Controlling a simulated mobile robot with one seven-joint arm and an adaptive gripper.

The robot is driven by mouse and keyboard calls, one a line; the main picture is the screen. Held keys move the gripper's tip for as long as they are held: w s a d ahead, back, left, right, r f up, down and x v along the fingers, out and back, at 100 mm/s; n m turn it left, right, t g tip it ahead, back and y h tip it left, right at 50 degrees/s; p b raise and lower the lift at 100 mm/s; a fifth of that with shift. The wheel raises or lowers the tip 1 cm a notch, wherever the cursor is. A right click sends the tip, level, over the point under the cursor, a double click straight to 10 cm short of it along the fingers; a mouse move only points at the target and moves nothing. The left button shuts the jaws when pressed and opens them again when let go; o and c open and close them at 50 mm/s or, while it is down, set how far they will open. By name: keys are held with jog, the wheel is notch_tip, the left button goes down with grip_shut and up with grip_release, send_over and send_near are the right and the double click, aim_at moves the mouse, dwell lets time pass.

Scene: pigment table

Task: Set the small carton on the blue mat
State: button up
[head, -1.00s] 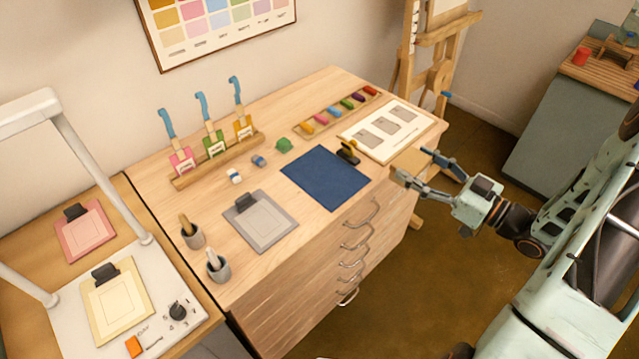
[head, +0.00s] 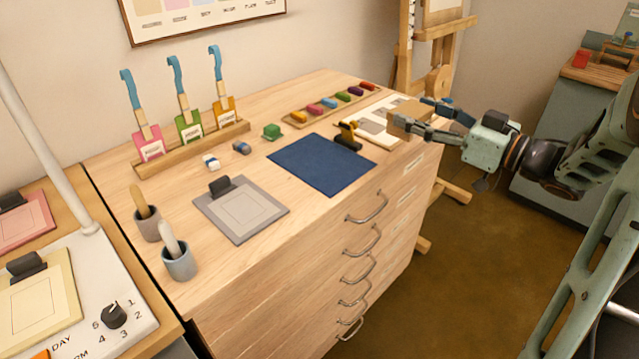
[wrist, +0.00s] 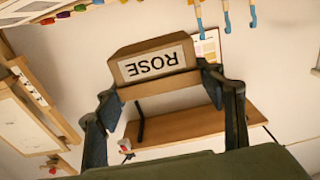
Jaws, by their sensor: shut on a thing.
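A small brown carton (head: 408,114) is held between the fingers of my gripper (head: 425,118). The wrist view shows the carton (wrist: 155,88) with a white label reading "ROSE", upside down in that picture, and my gripper (wrist: 165,95) shut around it. The carton is in the air by the right end of the wooden drawer table, in front of the white sheet. The blue mat (head: 320,165) lies flat and bare on the tabletop, to the left of the carton and apart from it.
A black and yellow tool (head: 347,137) stands at the mat's right back corner. A grey clipboard (head: 240,208) lies left of the mat. A green block (head: 271,131) and a tray of coloured sticks (head: 330,104) are behind it. A wooden easel (head: 440,75) stands behind the table.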

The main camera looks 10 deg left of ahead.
jog(key=shift+s+a+r+b, duration=0.1)
jog(key=shift+a+b, duration=0.25)
jog(key=shift+b, duration=0.6)
jog(key=shift+s+a+r+b, duration=0.1)
jog(key=shift+a+b, duration=0.25)
jog(key=shift+b, duration=0.55)
jog(key=shift+a, duration=0.2)
jog(key=b, duration=0.4)
send_over(338, 172)
jog(key=d, duration=0.4)
notch_tip(338, 172, down, 4)
jog(key=a+f, duration=0.1)
jog(key=f+b, duration=0.1)
jog(key=a+f, duration=0.1)
jog(key=f, duration=0.1)
jog(key=shift+a+f, duration=0.1)
jog(key=shift+a, duration=0.2)
jog(key=f+b, duration=0.1)
jog(key=f, duration=0.1)
jog(key=a+f+b, duration=0.1)
jog(key=f, duration=0.1)
jog(key=shift+a, duration=0.2)
jog(key=shift+f, duration=0.25)
jog(key=shift+f, duration=0.1)
